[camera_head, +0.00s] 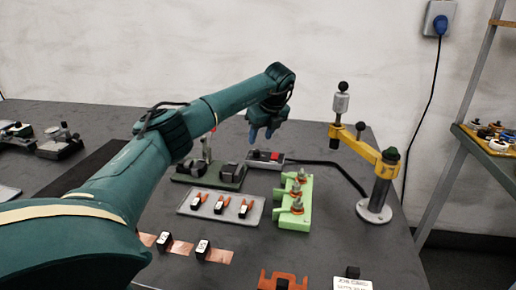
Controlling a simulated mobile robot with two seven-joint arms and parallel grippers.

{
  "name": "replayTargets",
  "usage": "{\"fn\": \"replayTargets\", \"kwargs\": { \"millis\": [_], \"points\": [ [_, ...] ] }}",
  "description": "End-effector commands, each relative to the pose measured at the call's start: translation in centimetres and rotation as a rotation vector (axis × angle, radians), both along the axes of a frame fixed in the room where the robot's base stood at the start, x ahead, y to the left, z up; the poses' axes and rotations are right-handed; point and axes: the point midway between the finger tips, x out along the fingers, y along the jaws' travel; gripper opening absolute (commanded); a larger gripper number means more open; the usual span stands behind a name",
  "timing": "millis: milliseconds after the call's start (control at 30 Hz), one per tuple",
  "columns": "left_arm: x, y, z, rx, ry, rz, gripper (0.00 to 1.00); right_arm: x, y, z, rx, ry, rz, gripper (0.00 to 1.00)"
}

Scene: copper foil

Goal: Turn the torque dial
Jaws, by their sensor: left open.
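No part is plainly marked as the torque dial. A likely place is the grey cylinder with a dark ball on top (341,102), at the end of a yellow jointed arm (362,147) on a round metal base at the right; I cannot tell for sure. My left gripper (261,135) points down with its blue fingers apart and nothing seen between them. It is left of the grey cylinder, clearly apart from it in the picture, and over the back of the table near a small box with a red button (265,158). My right gripper is out of view.
A green fixture with several pegs (294,205) stands mid-table. A grey tray (246,222) holds black-and-orange clips. Copper strips (218,256) with black blocks lie in front. An orange bracket (283,280) is at the front edge. A black cable (330,163) runs toward the yellow arm's base.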

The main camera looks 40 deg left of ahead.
Motion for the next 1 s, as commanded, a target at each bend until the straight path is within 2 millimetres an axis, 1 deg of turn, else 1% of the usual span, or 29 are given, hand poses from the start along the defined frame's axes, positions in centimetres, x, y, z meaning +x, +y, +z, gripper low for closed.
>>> {"fn": "replayTargets", "kwargs": {
  "millis": [33, 100, 200, 333, 500, 767, 1000],
  "points": [
    [0.1, 0.4, -1.2, 0.000, 0.004, 0.001, 0.43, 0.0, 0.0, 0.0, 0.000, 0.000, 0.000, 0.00],
    [0.2, 0.9, -2.4, 0.000, 0.002, 0.000, 0.43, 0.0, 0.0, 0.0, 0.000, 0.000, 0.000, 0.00],
    [0.4, 1.5, -3.9, 0.000, 0.002, 0.000, 0.43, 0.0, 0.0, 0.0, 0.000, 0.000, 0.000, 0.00],
    [0.6, 2.0, -5.3, -0.001, 0.001, -0.002, 0.43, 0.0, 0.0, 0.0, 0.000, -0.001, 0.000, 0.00],
    [0.7, 2.3, -6.0, 0.000, 0.000, -0.002, 0.43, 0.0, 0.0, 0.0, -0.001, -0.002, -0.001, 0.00],
    [0.7, 2.3, -6.1, 0.000, -0.001, -0.003, 0.42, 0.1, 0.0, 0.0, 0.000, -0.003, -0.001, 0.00],
    [0.7, 2.3, -6.0, 0.000, -0.001, -0.003, 0.22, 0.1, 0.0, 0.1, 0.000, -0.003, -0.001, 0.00]
  ]
}}
